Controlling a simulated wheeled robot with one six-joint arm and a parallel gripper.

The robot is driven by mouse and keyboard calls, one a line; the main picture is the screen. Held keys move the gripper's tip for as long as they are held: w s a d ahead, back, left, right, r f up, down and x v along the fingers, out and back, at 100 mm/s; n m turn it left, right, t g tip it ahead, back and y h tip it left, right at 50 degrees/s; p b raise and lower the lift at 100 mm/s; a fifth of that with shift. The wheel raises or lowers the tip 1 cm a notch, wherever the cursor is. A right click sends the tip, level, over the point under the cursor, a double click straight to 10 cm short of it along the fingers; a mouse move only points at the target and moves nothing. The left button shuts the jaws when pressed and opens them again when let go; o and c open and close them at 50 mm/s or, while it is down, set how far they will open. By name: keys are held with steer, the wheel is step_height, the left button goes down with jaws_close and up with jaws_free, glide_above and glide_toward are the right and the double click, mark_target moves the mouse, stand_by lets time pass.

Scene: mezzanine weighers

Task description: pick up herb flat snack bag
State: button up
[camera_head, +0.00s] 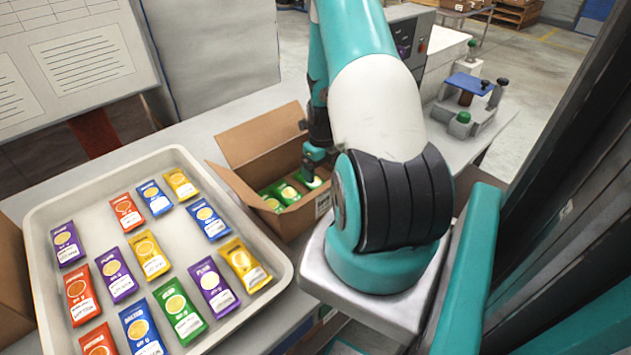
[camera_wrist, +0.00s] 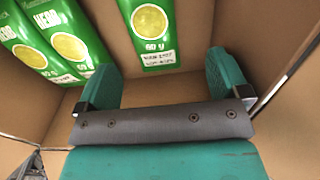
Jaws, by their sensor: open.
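Green herb snack bags lie in an open cardboard box (camera_head: 243,165) in the head view. My gripper (camera_head: 314,160) reaches down into this box. In the wrist view my gripper (camera_wrist: 162,62) is open, with teal fingers apart and nothing held between them. One green herb bag (camera_wrist: 152,28) lies ahead of the gap between the fingers, its lower end towards me. Two more herb bags (camera_wrist: 68,35) (camera_wrist: 25,42) lie side by side to the left. The top ends of the bags are cut off by the wrist frame. Another green bag (camera_head: 180,308) lies in the grey tray.
The grey tray (camera_head: 40,222) left of the box holds several purple, red, blue and yellow bags. The box walls stand close around my gripper. A device with a blue plate (camera_head: 468,84) stands on the bench behind my arm.

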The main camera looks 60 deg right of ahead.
mark_target(321, 183)
steer(key=shift+s+a+f+p, duration=0.1)
steer(key=shift+a+f+p, duration=0.15)
steer(key=shift+f+p, duration=0.8)
steer(key=shift+a+f+p, duration=0.2)
steer(key=shift+f+p, duration=0.05)
steer(key=shift+f, duration=1.45)
steer(key=c, duration=1)
steer(key=shift+r, duration=0.1)
